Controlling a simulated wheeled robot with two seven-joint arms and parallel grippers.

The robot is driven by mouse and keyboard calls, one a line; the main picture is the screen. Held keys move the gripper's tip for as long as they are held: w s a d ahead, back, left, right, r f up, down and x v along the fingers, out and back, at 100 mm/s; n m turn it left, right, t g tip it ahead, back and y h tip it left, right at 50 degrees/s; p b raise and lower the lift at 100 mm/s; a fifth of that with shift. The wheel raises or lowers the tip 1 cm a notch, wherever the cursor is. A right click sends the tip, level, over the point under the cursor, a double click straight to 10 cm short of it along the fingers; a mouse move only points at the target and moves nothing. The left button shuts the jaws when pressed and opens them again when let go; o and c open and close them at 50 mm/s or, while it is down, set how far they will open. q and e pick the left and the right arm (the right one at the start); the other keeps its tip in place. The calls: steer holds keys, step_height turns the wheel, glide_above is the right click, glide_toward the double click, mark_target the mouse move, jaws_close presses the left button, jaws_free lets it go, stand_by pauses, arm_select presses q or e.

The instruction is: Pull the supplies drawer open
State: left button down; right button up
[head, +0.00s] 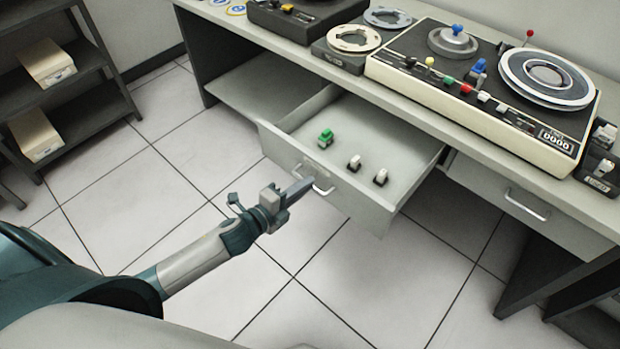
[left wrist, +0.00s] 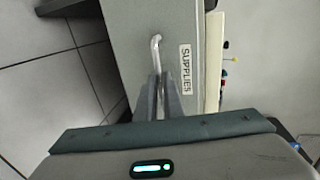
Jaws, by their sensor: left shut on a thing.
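The supplies drawer (head: 385,205) is pulled out from under the desk in the head view, with its inside showing. A green item (head: 326,138) and two small white-topped items (head: 354,163) (head: 381,177) stand in it. My left gripper (head: 308,184) is at the drawer front and shut on the metal handle (head: 325,189). In the left wrist view the gripper's fingers (left wrist: 160,85) close around the handle (left wrist: 155,48), beside the SUPPLIES label (left wrist: 186,68). My right gripper is not in view.
A second drawer (head: 515,204) to the right is closed. The desk (head: 420,104) carries a tape-reel machine (head: 480,75) with knobs and buttons. A dark shelf (head: 85,65) with boxes stands at the left. The tiled floor (head: 205,150) before the drawer is clear.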

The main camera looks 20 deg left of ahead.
arm_select(q)
steer(key=shift+s+a, duration=0.1)
steer(key=shift+s, duration=0.15)
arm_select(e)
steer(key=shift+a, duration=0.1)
arm_select(q)
steer(key=c, duration=1.9)
jaws_free()
